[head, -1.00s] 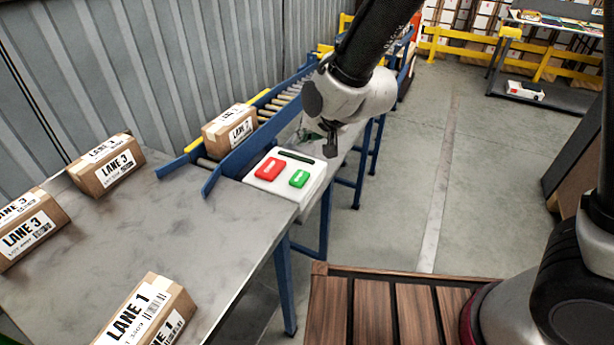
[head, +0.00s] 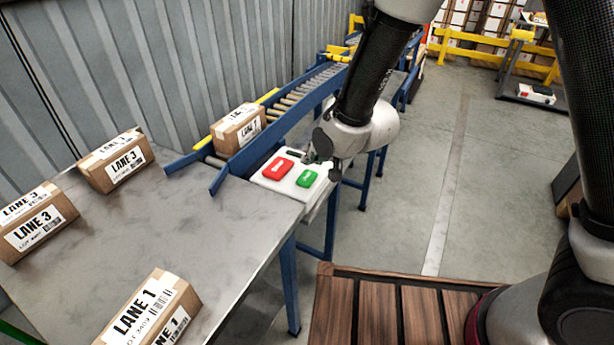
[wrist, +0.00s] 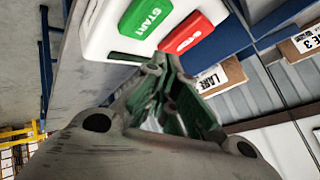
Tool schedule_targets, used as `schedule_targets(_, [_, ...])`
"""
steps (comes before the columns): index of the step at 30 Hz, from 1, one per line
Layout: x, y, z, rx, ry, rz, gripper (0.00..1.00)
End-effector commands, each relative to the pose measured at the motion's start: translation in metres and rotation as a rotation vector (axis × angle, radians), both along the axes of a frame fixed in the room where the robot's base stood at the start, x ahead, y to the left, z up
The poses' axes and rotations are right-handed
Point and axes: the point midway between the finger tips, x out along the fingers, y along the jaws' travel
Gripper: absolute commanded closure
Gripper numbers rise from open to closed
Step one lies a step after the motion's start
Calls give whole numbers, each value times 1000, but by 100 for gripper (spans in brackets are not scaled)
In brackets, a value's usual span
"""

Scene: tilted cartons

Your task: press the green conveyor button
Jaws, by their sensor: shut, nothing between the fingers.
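The green button (head: 307,178) sits on the right of a white control box at the corner of the metal table; in the wrist view it reads START (wrist: 146,17). The red button (head: 277,169) is beside it on the left and also shows in the wrist view (wrist: 188,36). My gripper (head: 333,177) is shut and empty. In the wrist view the fingertips (wrist: 158,62) point at the box, close to the buttons. I cannot tell the exact gap; no contact shows.
A LANE 1 carton (head: 150,312) and two LANE 3 cartons (head: 114,160) (head: 38,222) lie on the metal table (head: 200,225). Another carton (head: 239,127) sits on the blue-railed roller conveyor (head: 305,88). Open floor (head: 410,190) lies to the right.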

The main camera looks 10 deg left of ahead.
Motion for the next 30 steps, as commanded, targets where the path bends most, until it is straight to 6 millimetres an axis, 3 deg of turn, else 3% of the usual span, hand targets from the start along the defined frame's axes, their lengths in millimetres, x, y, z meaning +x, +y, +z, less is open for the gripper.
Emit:
schedule_targets(9, [0,0,-24,0,1,-1,100])
schedule_targets(30, [0,0,-24,0,-1,-1,100])
